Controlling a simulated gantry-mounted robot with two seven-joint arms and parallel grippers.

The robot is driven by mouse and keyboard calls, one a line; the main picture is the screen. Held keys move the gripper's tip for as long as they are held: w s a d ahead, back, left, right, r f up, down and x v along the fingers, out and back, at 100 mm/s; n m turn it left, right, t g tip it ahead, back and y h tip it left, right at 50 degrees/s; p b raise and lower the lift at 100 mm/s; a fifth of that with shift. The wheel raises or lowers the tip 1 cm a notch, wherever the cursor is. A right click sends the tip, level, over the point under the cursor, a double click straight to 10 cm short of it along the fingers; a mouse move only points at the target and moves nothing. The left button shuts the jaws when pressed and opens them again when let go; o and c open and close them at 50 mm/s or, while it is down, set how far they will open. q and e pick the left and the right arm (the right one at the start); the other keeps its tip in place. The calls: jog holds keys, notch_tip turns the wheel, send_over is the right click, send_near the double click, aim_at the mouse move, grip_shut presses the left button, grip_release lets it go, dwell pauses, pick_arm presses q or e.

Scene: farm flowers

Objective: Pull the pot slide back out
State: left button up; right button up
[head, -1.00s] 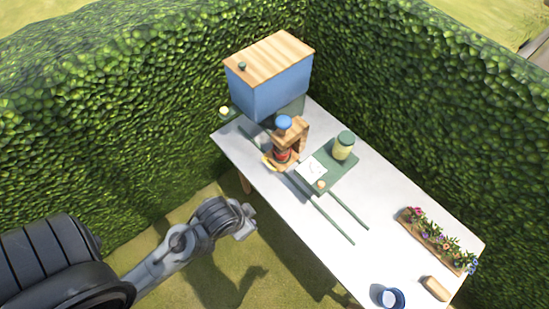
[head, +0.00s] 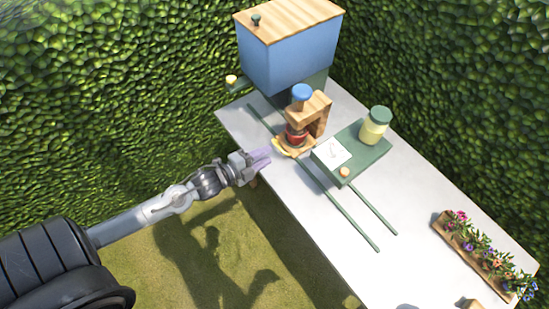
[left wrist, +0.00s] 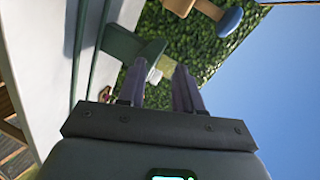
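A wooden press (head: 318,113) with a blue knob (head: 301,91) stands on the table. A red pot (head: 295,135) sits in it on a yellowish base (head: 292,149) with a handle sticking out at the front-left. My left gripper (head: 268,156) is just left of that handle, over the table edge, with no clear contact. In the left wrist view its two dark fingers (left wrist: 159,90) are apart with nothing clearly held. The press (left wrist: 200,7) and blue knob (left wrist: 230,20) show at the top there. My right gripper is not in view.
A green board (head: 352,171) with a white card, small knob and lidded jar (head: 374,126) sits right of the press. Green rails (head: 345,208) run along the white table (head: 405,262). A blue box (head: 288,58) stands behind; a flower planter (head: 470,258) is at right.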

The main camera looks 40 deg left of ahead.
aim_at(279, 146)
pick_arm(q)
jog(key=w+a+f+m+b, duration=0.1)
jog(key=a+f+b, duration=0.1)
jog(key=f+b, duration=0.2)
jog(key=w+a+f+m+b, duration=0.1)
jog(key=a+f+b, duration=0.2)
jog(key=f+b, duration=0.2)
jog(key=w+a+f+m+b, duration=0.1)
jog(key=a+f+b, duration=0.2)
jog(key=f+b, duration=0.2)
jog(key=shift+w+f+b, duration=0.1)
jog(key=shift+w+b, duration=0.2)
jog(key=shift+b, duration=0.3)
jog(key=shift+w+f, duration=0.1)
jog(key=shift+w, duration=0.2)
jog(key=shift+b+x, duration=1.4)
jog(key=shift+x, duration=3.75)
jog(key=shift+d, duration=0.15)
jog(key=shift+c, duration=0.2)
grip_shut()
